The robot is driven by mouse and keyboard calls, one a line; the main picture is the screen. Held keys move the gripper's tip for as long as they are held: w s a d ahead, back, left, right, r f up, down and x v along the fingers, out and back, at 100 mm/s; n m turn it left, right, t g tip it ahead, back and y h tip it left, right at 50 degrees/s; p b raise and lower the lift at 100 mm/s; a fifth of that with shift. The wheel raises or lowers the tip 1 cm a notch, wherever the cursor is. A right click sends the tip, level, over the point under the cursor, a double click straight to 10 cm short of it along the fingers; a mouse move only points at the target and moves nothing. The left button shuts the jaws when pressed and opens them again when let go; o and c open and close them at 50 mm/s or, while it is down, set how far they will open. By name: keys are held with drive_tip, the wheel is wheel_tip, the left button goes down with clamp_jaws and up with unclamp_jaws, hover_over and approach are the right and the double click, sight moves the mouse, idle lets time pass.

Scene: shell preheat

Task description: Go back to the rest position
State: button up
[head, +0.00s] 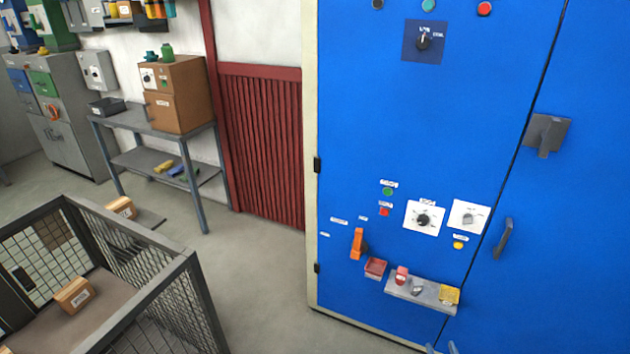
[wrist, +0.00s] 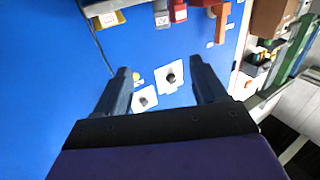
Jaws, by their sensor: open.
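My gripper (wrist: 162,80) is open in the wrist view, with its two dark fingers spread apart and nothing between them except the panel behind. It faces the blue cabinet (head: 400,130). Two white dial plates show between the fingers, one with a black knob (wrist: 170,76) and one with a grey knob (wrist: 145,99). In the head view, small blue-grey tips at the bottom edge (head: 441,348) may be my fingers. The black knob (head: 423,219) and the grey knob (head: 468,218) are uncovered there. The wrist picture appears turned over.
An orange handle (head: 357,243), a red holder (head: 375,267) and a small grey shelf (head: 432,298) with small items stick out low on the cabinet. A wire-mesh cart (head: 190,290) stands at left. Floor between cart and cabinet (head: 265,285) is clear.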

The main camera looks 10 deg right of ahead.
drive_tip(key=w+r+n+g, duration=0.2)
drive_tip(key=w+r+g, duration=0.3)
drive_tip(key=w+r, duration=0.8)
drive_tip(key=a+r+g, duration=0.5)
drive_tip(key=a+r, duration=0.5)
drive_tip(key=r, duration=0.4)
drive_tip(key=s+a+r+m+g, duration=0.1)
drive_tip(key=s+a+r+g, duration=0.2)
drive_tip(key=s+a+r, duration=0.55)
drive_tip(key=s+a+r+g, duration=0.3)
drive_tip(key=s+a+r, duration=0.2)
drive_tip(key=s, duration=0.6)
drive_tip(key=s+a+r+g, duration=0.1)
drive_tip(key=s+a+r, duration=0.1)
drive_tip(key=s, duration=0.6)
drive_tip(key=s+a+r+g, duration=0.1)
drive_tip(key=s+a, duration=0.3)
drive_tip(key=s, duration=0.4)
drive_tip(key=s+a+r+g+y, duration=0.1)
drive_tip(key=s+a+r+g, duration=0.1)
drive_tip(key=s, duration=0.7)
drive_tip(key=shift+a+r, duration=0.4)
drive_tip(key=shift+a, duration=0.4)
drive_tip(key=shift+w, duration=0.1)
drive_tip(key=shift+c, duration=0.5)
